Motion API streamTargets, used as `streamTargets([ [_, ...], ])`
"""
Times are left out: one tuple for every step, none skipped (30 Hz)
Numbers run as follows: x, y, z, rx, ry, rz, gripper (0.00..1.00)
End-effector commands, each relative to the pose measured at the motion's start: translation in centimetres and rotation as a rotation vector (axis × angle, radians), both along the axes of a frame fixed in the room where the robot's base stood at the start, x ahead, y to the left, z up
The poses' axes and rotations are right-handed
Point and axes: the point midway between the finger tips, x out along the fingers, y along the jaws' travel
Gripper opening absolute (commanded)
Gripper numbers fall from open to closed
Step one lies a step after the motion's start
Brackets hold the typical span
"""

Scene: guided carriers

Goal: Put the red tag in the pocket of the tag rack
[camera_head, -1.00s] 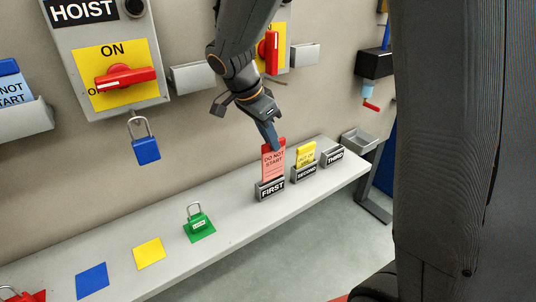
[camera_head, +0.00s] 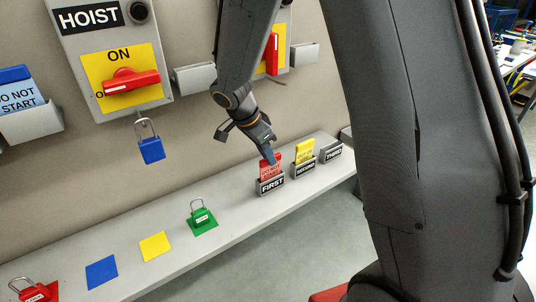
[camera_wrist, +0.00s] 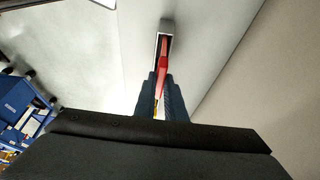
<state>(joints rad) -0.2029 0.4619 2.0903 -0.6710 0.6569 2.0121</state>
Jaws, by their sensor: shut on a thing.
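The red tag (camera_head: 271,168) stands upright with its lower part inside the grey pocket labelled FIRST (camera_head: 270,186) on the shelf. My gripper (camera_head: 271,158) is shut on the tag's upper end, above the pocket. In the wrist view, the red tag (camera_wrist: 163,54) shows edge-on between the fingers of my gripper (camera_wrist: 160,80), running into the pocket's narrow opening (camera_wrist: 167,26). A yellow tag (camera_head: 304,151) stands in the pocket labelled SECOND (camera_head: 303,169). The pocket labelled THIRD (camera_head: 331,153) shows no tag.
The shelf (camera_head: 235,225) also bears a green padlock (camera_head: 202,215), a yellow square (camera_head: 155,246), a blue square (camera_head: 101,272) and a red padlock (camera_head: 36,292). A HOIST switch panel (camera_head: 160,50) and a hanging blue padlock (camera_head: 151,149) are on the wall behind.

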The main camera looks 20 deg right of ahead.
Motion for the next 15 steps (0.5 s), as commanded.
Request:
streamTargets([
  [0.00,0.00,-0.03,0.000,0.000,0.000,0.00],
  [0.01,0.00,-0.09,0.000,0.000,0.000,0.00],
  [0.02,-0.01,-0.19,0.000,0.000,0.000,0.00],
  [0.02,-0.01,-0.27,0.000,0.000,0.000,0.00],
  [0.02,0.00,-0.33,0.000,0.000,0.000,0.00],
  [0.00,-0.01,-0.31,0.000,0.000,0.000,0.13],
  [-0.01,-0.01,-0.27,0.000,0.000,0.000,0.18],
  [-0.01,-0.01,-0.26,0.000,0.000,0.000,0.24],
  [-0.01,-0.01,-0.25,0.000,0.000,0.000,0.29],
  [-0.01,0.00,-0.24,0.000,0.000,0.000,0.29],
  [-0.01,0.00,-0.24,0.000,0.000,0.000,0.29],
  [-0.01,-0.01,-0.23,0.000,0.000,0.000,0.29],
  [-0.01,0.00,-0.24,0.000,0.000,0.000,0.29],
  [-0.01,0.00,-0.24,0.000,0.000,0.000,0.29],
  [-0.02,-0.02,-0.23,0.000,0.000,0.000,0.29],
])
